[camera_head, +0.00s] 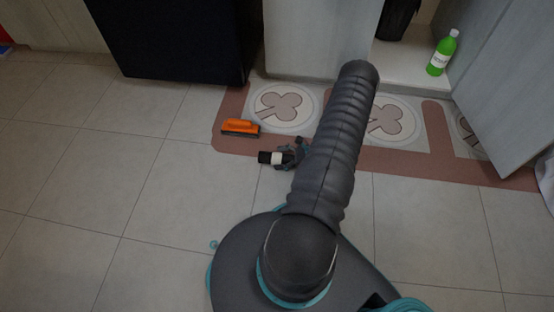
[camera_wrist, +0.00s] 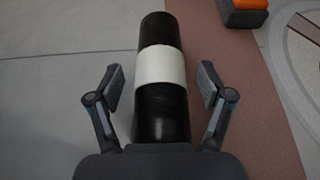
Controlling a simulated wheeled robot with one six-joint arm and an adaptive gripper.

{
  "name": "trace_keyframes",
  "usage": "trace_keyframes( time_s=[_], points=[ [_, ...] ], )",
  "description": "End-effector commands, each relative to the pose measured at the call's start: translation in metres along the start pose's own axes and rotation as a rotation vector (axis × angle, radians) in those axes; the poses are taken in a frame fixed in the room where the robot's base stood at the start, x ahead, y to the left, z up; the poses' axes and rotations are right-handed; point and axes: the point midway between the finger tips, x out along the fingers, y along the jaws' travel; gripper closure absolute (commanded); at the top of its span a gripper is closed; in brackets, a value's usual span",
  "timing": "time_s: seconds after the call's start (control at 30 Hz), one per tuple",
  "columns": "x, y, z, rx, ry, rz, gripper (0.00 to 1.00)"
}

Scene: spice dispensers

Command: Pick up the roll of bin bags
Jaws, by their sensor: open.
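The roll of bin bags is a black cylinder with a white band around its middle. In the wrist view the roll (camera_wrist: 161,112) points away from me, between the two open fingers of my gripper (camera_wrist: 160,88). A gap shows on each side of it, so neither finger touches it. Its near end is hidden behind the gripper body. In the head view the roll (camera_head: 270,158) lies on the tiled floor by the mat's edge, with my gripper (camera_head: 285,156) at its right, partly hidden by my arm.
An orange brush (camera_head: 240,127) lies on the brown patterned mat (camera_head: 232,104), just beyond the roll. A green bottle (camera_head: 440,56) stands in the open cabinet at the back right. A dark cabinet (camera_head: 180,40) stands at the back left. The tiled floor (camera_head: 90,170) at left is clear.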

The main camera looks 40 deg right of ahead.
Motion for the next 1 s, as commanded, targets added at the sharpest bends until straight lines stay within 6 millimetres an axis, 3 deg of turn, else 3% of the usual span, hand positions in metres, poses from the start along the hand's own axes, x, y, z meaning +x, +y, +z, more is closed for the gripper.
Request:
trace_keyframes(
  time_s=[0.3, 0.5, 0.6, 1.0],
  points=[
    [0.0046, -0.0001, 0.0002, 0.000, 0.000, -0.001, 0.23],
    [0.0044, -0.0001, 0.0003, 0.000, 0.000, -0.001, 0.73],
    [0.0044, -0.0001, 0.0003, 0.000, 0.000, -0.001, 0.92],
    [0.0008, -0.0009, 0.0084, -0.002, 0.000, -0.001, 0.92]
  ],
)
